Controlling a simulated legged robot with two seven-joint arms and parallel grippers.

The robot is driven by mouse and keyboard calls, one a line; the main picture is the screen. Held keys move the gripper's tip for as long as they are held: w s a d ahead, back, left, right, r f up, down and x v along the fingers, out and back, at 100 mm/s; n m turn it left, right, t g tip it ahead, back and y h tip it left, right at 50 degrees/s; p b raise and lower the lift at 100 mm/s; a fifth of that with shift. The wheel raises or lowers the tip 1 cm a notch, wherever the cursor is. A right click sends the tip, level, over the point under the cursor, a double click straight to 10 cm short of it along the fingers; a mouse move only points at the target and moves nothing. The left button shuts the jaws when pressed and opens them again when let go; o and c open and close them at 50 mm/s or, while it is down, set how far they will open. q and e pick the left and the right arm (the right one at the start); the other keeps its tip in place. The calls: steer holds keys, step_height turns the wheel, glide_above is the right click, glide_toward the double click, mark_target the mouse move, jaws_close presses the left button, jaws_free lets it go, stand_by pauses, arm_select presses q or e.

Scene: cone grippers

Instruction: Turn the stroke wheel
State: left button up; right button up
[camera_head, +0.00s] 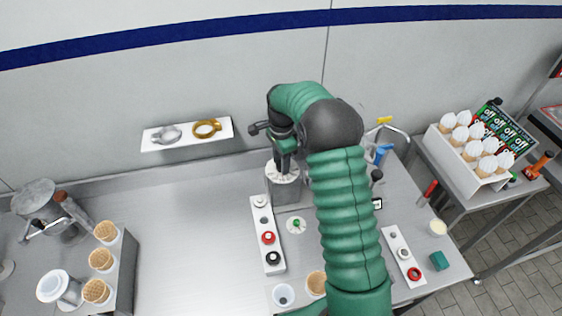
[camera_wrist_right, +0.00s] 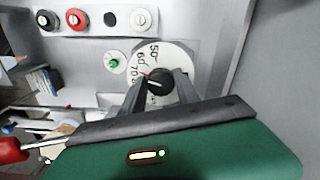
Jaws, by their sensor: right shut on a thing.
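In the right wrist view a white dial wheel (camera_wrist_right: 180,57) with printed numbers has a black centre knob (camera_wrist_right: 160,82). My right gripper (camera_wrist_right: 158,88) has its two fingers on either side of this knob, shut on it. In the head view the same white wheel (camera_head: 282,177) lies on top of a grey metal housing (camera_head: 285,190), and my right gripper (camera_head: 286,156) reaches down onto it from above. The knob is hidden there by the gripper. A smaller round dial with a green knob (camera_head: 296,224) is in front of the housing. My left gripper is not in view.
A white panel with red and black buttons (camera_head: 268,238) stands left of the green-knob dial. Cone holders (camera_head: 118,270) are at the left and a white box of cones (camera_head: 455,160) at the right. The steel table (camera_head: 180,225) is clear at left centre.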

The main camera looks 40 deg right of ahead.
steer(key=shift+s+d, duration=0.1)
steer(key=shift+d, duration=0.1)
jaws_close()
steer(key=m+p, duration=0.1)
steer(key=m, duration=0.1)
steer(key=shift+m+p, duration=0.3)
steer(key=shift+m, duration=0.1)
steer(key=shift+m+p, duration=0.65)
steer(key=shift+m, duration=0.85)
steer(key=shift+f, duration=0.1)
steer(key=o, duration=0.8)
jaws_free()
steer(key=shift+d, duration=0.1)
steer(key=shift+c, duration=0.2)
steer(key=shift+o, duration=1.2)
steer(key=shift+s, duration=0.1)
steer(key=shift+o, duration=0.2)
steer(key=shift+d+f, duration=0.1)
steer(key=shift+d, duration=0.1)
